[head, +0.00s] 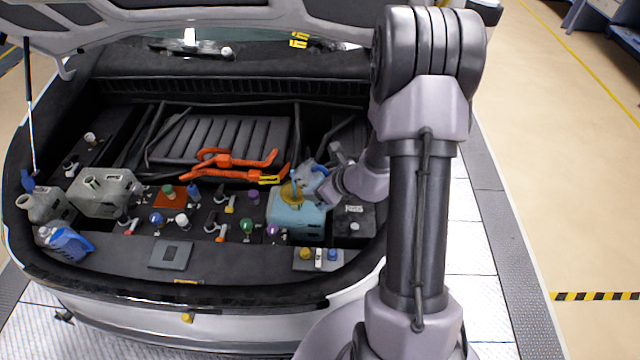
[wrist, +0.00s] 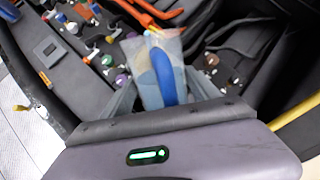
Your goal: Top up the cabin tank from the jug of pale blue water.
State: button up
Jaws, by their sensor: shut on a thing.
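My gripper (wrist: 165,98) is shut on a translucent jug (wrist: 148,88) with a blue handle (wrist: 166,72). In the head view this jug (head: 311,172) is tilted over a pale blue tank (head: 297,222) at the right of the bay, close to a yellow ring-like part (head: 290,193) on the tank's top. My gripper is mostly hidden there behind the jug and my arm. I cannot see any stream, and the jug's mouth is not clear. No label tells me which tank is the cabin one.
Two grey tanks (head: 104,192) (head: 47,206) and another blue jug-like container (head: 66,243) stand at the left. Several coloured caps and small fittings fill the middle. Orange cables (head: 235,160) run behind. The raised lid (head: 190,14) hangs over the bay.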

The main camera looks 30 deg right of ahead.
jog(key=shift+w+a+f+g+h+p, duration=0.1)
jog(key=shift+w+g+h+p, duration=0.1)
jog(key=shift+g+p, duration=0.35)
jog(key=shift+w+f+g+h+p, duration=0.1)
jog(key=shift+g+h+p, duration=0.1)
jog(key=shift+g+p, duration=0.35)
dwell(2.3)
